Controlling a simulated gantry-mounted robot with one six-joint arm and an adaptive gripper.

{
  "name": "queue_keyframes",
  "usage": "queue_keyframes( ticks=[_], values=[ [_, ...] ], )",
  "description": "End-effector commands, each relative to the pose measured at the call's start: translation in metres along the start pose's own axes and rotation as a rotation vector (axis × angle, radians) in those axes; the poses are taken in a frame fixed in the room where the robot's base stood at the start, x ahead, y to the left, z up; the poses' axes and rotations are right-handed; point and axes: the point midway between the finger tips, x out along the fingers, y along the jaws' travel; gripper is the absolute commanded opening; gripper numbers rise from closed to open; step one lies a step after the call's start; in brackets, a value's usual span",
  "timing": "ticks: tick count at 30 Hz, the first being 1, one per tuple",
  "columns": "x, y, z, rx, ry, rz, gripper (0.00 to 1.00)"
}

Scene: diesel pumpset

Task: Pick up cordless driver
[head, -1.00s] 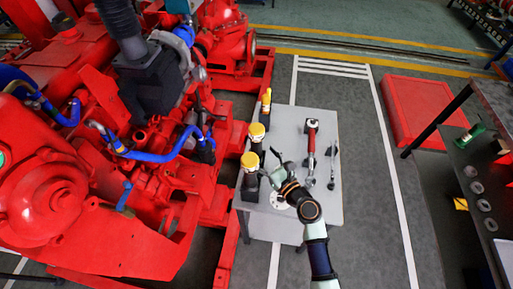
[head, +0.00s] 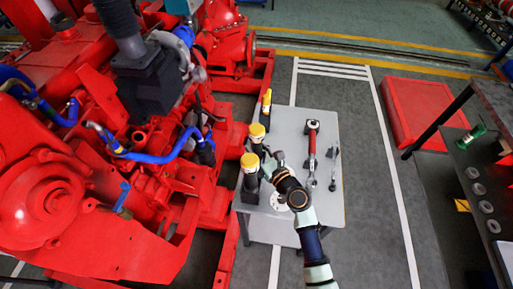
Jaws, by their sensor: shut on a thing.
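Black-and-yellow upright tools stand along the left edge of the grey table. A middle one (head: 257,131) and a near one (head: 250,161) have round yellow tops over black bodies. They look like cordless drivers, but their shape is too small to be sure. My gripper (head: 269,163) is low over the table, just right of these two. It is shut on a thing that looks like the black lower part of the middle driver. The fingertips and contact are partly hidden by my wrist.
A slimmer yellow tool (head: 266,101) stands farther back. A white disc (head: 280,202) is near the table's front. The red pumpset (head: 130,190) stands close on the left.

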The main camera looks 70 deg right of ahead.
Motion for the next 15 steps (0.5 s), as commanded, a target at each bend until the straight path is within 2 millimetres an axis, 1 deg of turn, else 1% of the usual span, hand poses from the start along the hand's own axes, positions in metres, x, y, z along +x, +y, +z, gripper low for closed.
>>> queue_keyframes(
  ticks=[10, 13, 15],
  values=[
    [0.000, 0.000, 0.004, -0.001, -0.003, 0.000, 0.00],
    [0.000, 0.000, 0.012, -0.002, -0.003, 0.000, 0.00],
    [0.000, 0.000, 0.022, -0.001, -0.004, 0.000, 0.00]
  ],
)
